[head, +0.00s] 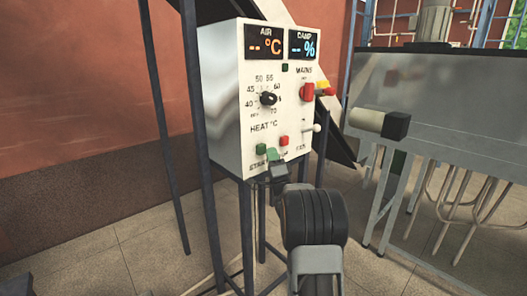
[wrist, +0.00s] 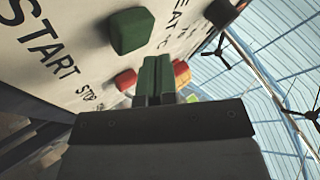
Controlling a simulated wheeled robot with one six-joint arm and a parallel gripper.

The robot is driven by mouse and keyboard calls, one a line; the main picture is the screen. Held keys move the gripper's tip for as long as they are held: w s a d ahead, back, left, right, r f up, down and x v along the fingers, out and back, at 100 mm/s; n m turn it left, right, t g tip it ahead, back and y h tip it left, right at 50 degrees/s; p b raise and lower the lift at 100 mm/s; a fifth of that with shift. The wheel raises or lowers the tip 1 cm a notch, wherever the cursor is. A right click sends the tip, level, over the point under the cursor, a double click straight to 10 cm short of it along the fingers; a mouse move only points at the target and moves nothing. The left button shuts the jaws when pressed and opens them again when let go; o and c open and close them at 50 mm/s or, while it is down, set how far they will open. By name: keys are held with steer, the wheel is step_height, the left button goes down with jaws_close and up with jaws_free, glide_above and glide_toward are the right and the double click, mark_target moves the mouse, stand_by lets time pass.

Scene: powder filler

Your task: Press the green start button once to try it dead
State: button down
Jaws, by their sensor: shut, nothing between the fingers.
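The green start button (head: 261,149) sits low on the white control panel (head: 226,105), above the word START. In the wrist view the start button (wrist: 131,31) is a green block standing out from the panel at the upper left. My gripper (head: 272,154) is shut and empty, with green fingertips close to the panel, just right of and slightly below the button in the head view. In the wrist view the shut fingertips (wrist: 155,68) point at the panel area right of and below the button. They look apart from it; the exact gap cannot be told.
The red stop button (head: 284,141) is close right of the fingertips. Above are the heat dial (head: 268,98), the red mains switch (head: 307,91) and two displays showing dashes. A small lever (head: 316,128) stands out at right.

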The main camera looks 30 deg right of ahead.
steer(key=shift+w+b, duration=0.25)
steer(key=shift+b, duration=0.15)
steer(key=shift+w+a+b, duration=0.15)
steer(key=shift+w+b, duration=0.4)
steer(key=shift+w, duration=0.15)
stand_by(0.8)
steer(key=shift+s, duration=0.1)
stand_by(0.3)
steer(key=shift+s+b, duration=0.75)
steer(key=shift+s, duration=0.1)
steer(key=shift+d, duration=0.2)
steer(key=shift+s+d+b, duration=0.2)
steer(key=shift+s+b, duration=0.55)
steer(key=shift+s, duration=0.5)
steer(key=shift+s+d+b, duration=0.2)
steer(key=shift+s+b, duration=0.55)
steer(key=shift+s, duration=0.45)
